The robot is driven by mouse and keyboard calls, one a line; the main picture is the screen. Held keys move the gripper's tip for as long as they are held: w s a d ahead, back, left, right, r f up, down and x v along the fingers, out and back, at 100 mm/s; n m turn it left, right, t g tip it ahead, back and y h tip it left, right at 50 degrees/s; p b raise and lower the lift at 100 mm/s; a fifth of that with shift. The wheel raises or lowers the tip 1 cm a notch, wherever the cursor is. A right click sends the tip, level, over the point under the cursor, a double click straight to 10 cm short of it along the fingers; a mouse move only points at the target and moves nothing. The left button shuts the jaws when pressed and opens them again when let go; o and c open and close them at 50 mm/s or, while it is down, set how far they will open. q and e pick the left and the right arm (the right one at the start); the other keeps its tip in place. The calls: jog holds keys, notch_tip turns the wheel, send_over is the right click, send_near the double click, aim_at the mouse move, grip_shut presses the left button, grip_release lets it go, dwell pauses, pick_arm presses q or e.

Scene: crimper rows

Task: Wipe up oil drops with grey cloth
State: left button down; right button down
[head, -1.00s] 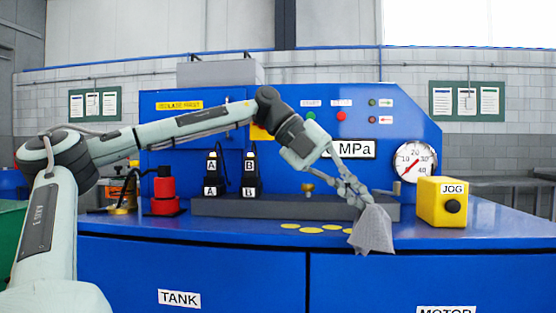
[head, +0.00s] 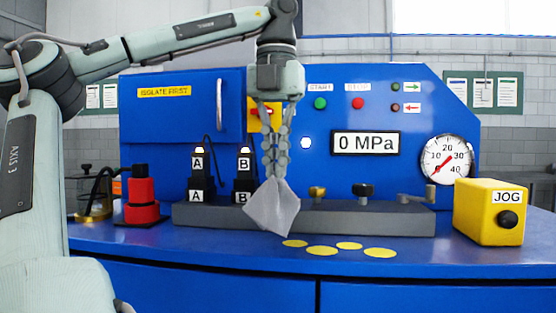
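The grey cloth (head: 272,208) hangs from my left gripper (head: 275,172), whose fingers are shut on its upper part. The cloth hangs in front of the grey manifold block, and its lower tip is close to the leftmost oil drop. Several flat yellow oil drops (head: 321,251) lie on the blue bench top (head: 200,244), right of the cloth. I cannot tell whether the cloth touches the bench. My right gripper is not in view.
The grey manifold block (head: 390,222) with brass and dark valves runs behind the drops. A yellow JOG box (head: 489,212) stands at right, below a round gauge (head: 447,160). A red bottle jack (head: 142,198) stands at left.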

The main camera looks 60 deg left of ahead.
pick_arm(q)
notch_tip(320, 180, down, 9)
jog(key=b, duration=0.5)
jog(key=shift+r, duration=0.1)
jog(key=c, duration=0.7)
grip_release()
